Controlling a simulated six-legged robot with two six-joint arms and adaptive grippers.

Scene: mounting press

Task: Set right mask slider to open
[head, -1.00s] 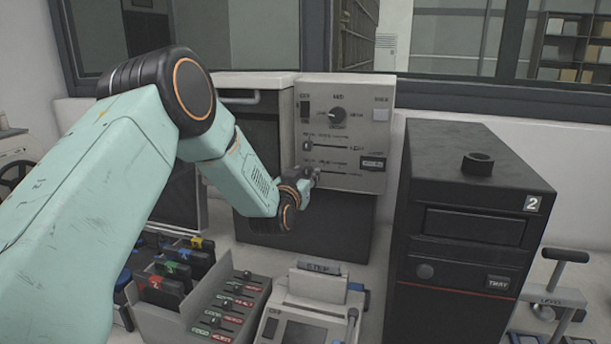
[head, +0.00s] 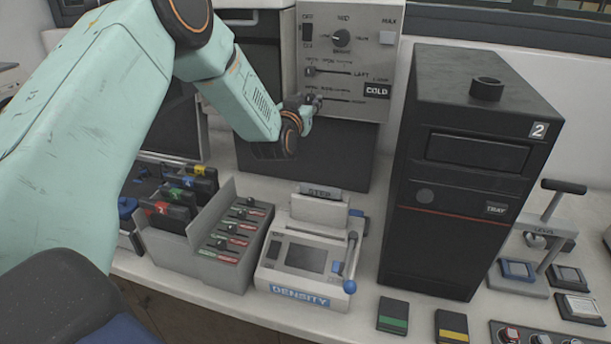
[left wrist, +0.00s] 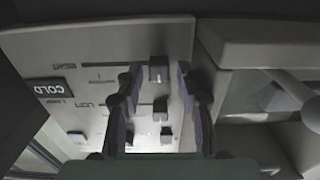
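The grey control panel (head: 352,55) has two horizontal mask sliders. The left mask slider (head: 311,71) is the upper one, with its knob at the left end of its slot. The right mask slider's slot (head: 348,101) lies below it. My left gripper (head: 313,103) is at the left end of this lower slot and hides its knob in the head view. In the left wrist view the panel is upside down. There the right slider's knob (left wrist: 158,70) lies between the open fingertips of my left gripper (left wrist: 157,80), with visible gaps on both sides. My right gripper is not in view.
A black tower (head: 465,170) stands right of the panel. A density device (head: 305,258) and a box of small sliders (head: 228,240) stand on the bench below my left arm. A rotary knob (head: 341,38) and a COLD sign (head: 376,91) are on the panel.

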